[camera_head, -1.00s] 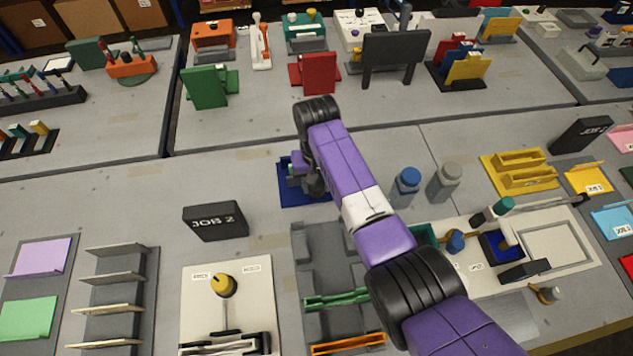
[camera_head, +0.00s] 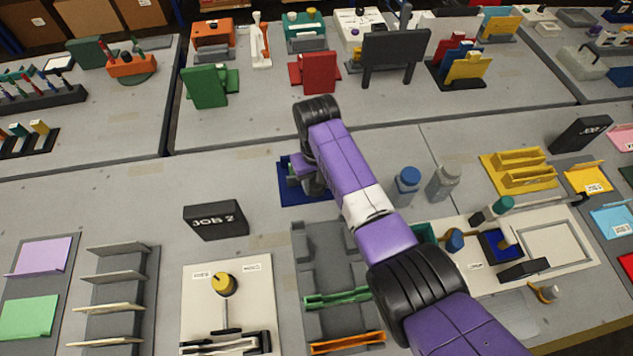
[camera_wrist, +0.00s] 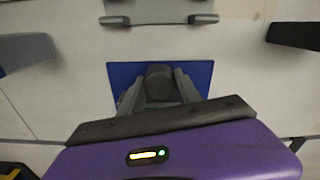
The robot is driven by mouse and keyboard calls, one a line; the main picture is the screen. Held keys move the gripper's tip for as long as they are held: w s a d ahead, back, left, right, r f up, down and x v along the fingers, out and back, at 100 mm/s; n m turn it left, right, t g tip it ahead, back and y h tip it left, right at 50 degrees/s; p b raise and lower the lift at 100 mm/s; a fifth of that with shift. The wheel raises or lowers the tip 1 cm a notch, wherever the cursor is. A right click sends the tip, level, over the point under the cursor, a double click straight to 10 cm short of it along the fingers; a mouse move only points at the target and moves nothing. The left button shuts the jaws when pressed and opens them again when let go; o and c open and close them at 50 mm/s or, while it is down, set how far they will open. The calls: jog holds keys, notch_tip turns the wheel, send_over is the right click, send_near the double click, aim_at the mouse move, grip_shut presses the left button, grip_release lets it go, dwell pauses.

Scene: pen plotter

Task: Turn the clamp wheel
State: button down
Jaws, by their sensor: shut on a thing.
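A dark round piece (camera_wrist: 160,80), which looks like the clamp wheel, sits over a blue base plate (camera_wrist: 122,72) in the wrist view. My gripper (camera_wrist: 160,92) has its grey fingers on either side of this piece and is shut on it. In the head view the blue base plate (camera_head: 290,197) shows beneath the end of my arm. There my wrist and forearm hide most of the fixture, so the wheel cannot be made out.
A black JOB 2 sign (camera_head: 215,221) stands to the left. A grey tray (camera_head: 308,262) with green and orange bars lies in front. A blue-capped bottle (camera_head: 407,182) and a grey bottle (camera_head: 444,181) stand to the right. A white panel with a yellow knob (camera_head: 223,285) is front left.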

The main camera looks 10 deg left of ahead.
jog(key=c, duration=0.9)
grip_release()
jog(key=shift+o, duration=0.2)
jog(key=shift+r+b, duration=0.35)
jog(key=shift+r, duration=3.55)
